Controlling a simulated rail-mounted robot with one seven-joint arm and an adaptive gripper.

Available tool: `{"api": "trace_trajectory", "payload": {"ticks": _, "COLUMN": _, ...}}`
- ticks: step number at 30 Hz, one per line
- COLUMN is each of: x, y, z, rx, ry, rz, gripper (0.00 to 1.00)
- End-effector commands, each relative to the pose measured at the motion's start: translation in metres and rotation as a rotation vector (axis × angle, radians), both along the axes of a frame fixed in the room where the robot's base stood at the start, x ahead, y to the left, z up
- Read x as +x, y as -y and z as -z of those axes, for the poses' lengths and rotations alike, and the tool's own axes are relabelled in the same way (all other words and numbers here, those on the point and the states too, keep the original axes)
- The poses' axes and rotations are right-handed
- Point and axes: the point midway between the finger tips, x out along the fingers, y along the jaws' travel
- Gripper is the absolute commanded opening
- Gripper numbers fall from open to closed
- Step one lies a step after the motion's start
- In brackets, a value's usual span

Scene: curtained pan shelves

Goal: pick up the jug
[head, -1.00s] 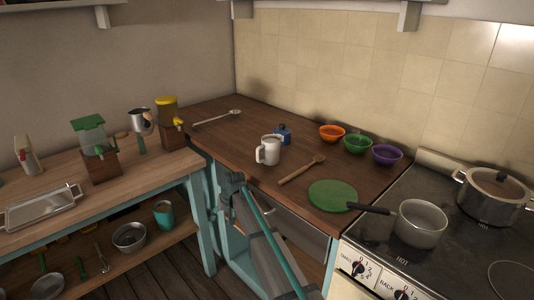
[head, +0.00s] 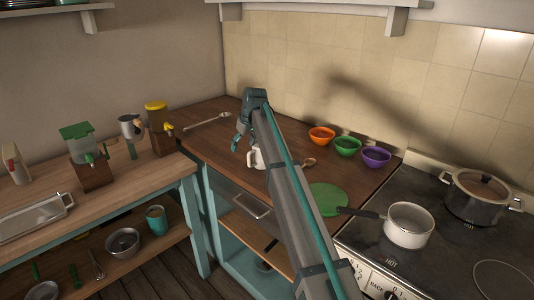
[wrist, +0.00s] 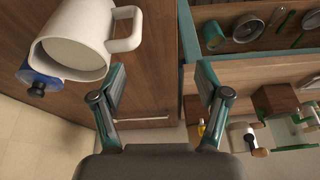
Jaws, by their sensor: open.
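The white jug (head: 257,160) stands on the dark wooden counter, partly hidden behind my arm in the head view. In the wrist view the jug (wrist: 78,48) is at the upper left, with its open mouth showing and its handle toward the picture's right. My gripper (head: 240,143) is above the counter at the jug's left in the head view. In the wrist view my gripper (wrist: 161,82) is open with nothing between its fingers. The jug's handle lies just beyond the left finger, outside the gap; I cannot tell whether they touch.
A blue bottle (wrist: 42,82) is close beside the jug. Orange (head: 321,135), green (head: 347,146) and purple (head: 376,156) bowls stand at the back. A wooden spoon (head: 308,162) and green board (head: 327,198) lie nearby. A metal pitcher (head: 129,126) stands on the left table.

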Motion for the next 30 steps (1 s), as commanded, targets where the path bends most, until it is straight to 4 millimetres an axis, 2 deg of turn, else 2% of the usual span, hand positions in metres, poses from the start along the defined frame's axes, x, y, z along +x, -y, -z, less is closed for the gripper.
{"api": "trace_trajectory", "payload": {"ticks": 1, "x": 0.006, "y": 0.013, "z": -0.015, "rx": -0.013, "ry": -0.003, "rz": -0.021, "gripper": 0.75}}
{"api": "trace_trajectory", "payload": {"ticks": 3, "x": 0.008, "y": 0.026, "z": -0.026, "rx": -0.029, "ry": -0.007, "rz": -0.052, "gripper": 0.75}}
{"api": "trace_trajectory", "payload": {"ticks": 8, "x": 0.01, "y": 0.041, "z": -0.036, "rx": -0.046, "ry": -0.014, "rz": -0.089, "gripper": 0.75}}
{"api": "trace_trajectory", "payload": {"ticks": 11, "x": 0.01, "y": 0.04, "z": -0.031, "rx": -0.049, "ry": -0.016, "rz": -0.094, "gripper": 0.75}}
{"api": "trace_trajectory", "payload": {"ticks": 21, "x": 0.019, "y": 0.031, "z": 0.011, "rx": -0.048, "ry": -0.015, "rz": -0.091, "gripper": 0.75}}
{"api": "trace_trajectory", "payload": {"ticks": 30, "x": 0.021, "y": 0.024, "z": 0.03, "rx": -0.048, "ry": -0.017, "rz": -0.09, "gripper": 0.75}}
